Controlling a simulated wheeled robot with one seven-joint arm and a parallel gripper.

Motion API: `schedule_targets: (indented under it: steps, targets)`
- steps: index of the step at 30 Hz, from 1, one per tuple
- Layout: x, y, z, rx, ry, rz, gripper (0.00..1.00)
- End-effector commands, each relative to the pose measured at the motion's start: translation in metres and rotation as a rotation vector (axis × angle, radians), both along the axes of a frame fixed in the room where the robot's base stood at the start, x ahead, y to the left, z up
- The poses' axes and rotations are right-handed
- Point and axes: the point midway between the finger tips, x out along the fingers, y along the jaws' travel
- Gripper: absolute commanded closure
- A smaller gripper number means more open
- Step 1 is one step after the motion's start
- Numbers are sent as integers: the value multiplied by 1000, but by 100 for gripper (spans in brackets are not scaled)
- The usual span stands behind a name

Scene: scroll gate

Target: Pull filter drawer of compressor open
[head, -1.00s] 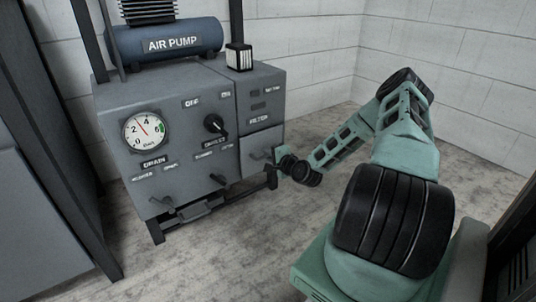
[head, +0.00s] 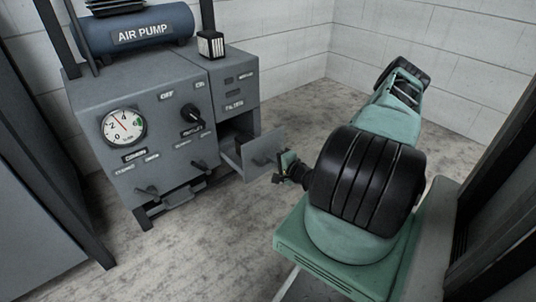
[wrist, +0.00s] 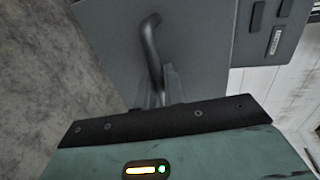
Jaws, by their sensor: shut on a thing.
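The grey compressor (head: 165,95) stands against the back wall, with a gauge, knob and levers on its front. Its filter drawer (head: 250,150) sticks out of the right section below the filter label, with a dark opening behind its front. My gripper (head: 283,168) is at the drawer front, partly hidden by my own arm. In the wrist view the drawer's curved bar handle (wrist: 150,45) runs down to my gripper (wrist: 158,92), which is shut on it. The drawer's inside is mostly hidden.
A blue air pump tank (head: 135,33) and a small striped box (head: 210,44) sit on top of the compressor. A grey cabinet (head: 40,200) stands at the left and a dark frame (head: 500,190) at the right. The floor in front is clear.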

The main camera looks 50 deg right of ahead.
Motion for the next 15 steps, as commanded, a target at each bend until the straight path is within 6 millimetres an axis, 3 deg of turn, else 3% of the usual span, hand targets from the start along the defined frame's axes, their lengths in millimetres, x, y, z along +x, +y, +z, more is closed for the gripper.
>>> schedule_targets:
  steps: [9, 10, 12, 15]
  targets:
    - [-1, -1, 0, -1, 1, -3, 100]
    - [-1, -1, 0, -1, 1, -3, 87]
    - [-1, -1, 0, -1, 1, -3, 70]
    - [-1, -1, 0, -1, 0, -2, 70]
